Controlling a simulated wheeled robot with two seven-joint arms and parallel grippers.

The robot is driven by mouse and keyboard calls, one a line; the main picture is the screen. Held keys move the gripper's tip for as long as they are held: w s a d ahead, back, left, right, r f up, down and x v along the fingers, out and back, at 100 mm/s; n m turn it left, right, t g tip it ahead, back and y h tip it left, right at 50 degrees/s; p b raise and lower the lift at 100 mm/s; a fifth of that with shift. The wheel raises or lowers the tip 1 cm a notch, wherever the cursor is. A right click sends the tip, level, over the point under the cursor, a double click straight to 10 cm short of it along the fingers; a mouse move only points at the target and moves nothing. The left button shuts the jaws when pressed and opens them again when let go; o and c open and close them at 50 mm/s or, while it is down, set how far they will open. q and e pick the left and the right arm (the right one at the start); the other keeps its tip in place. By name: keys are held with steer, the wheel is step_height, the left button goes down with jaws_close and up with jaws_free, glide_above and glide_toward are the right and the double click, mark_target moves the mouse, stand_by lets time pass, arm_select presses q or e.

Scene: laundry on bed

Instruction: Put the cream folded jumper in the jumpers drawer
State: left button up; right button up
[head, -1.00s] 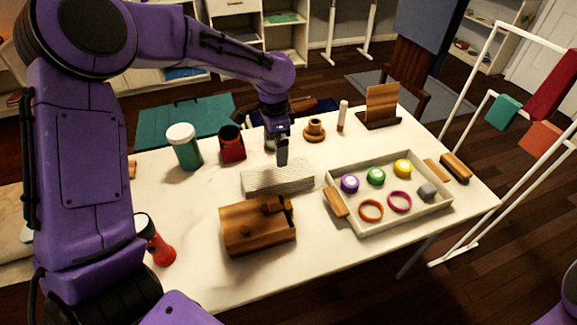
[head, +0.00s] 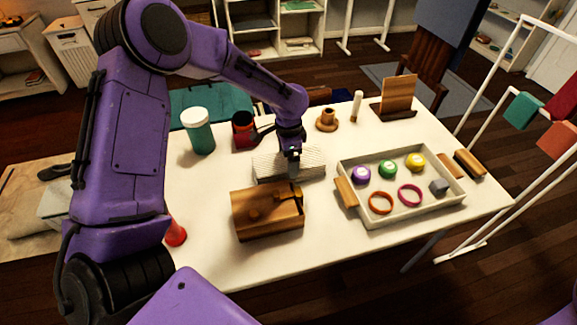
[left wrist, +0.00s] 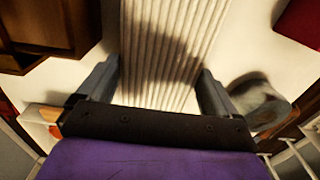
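The cream folded jumper (head: 268,165), ribbed and flat, lies on the white table behind a wooden box. My left gripper (head: 293,168) is right over it and partly hides it in the head view. In the left wrist view the jumper (left wrist: 170,40) runs between the two grey fingers of the open gripper (left wrist: 155,92), one at each side of it. I cannot tell whether the fingers touch it. My right gripper is not in view. Which drawer is the jumpers drawer cannot be told from these frames.
The wooden box (head: 268,212) stands close in front of the jumper. A green jar (head: 199,133) and a dark red holder (head: 243,131) stand behind left. A white tray (head: 385,216) with small items is to the right. A drying rack stands beyond the table's right end.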

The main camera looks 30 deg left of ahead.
arm_select(q)
steer(key=c, duration=0.6)
step_height(320, 180, up, 18)
steer(key=p, duration=0.7)
steer(key=d+f+n+b, duration=0.2)
steer(key=d, duration=0.2)
steer(key=d+f+n+b, duration=0.2)
steer(key=d+n, duration=0.1)
steer(key=d, duration=0.1)
steer(key=d+f+n+b, duration=0.2)
steer(key=d+n, duration=0.1)
steer(key=d, duration=0.1)
steer(key=shift+w+d+f+b, duration=0.2)
steer(key=shift+f+b, duration=0.1)
steer(key=shift+b, duration=0.1)
steer(key=shift+s+a, duration=0.1)
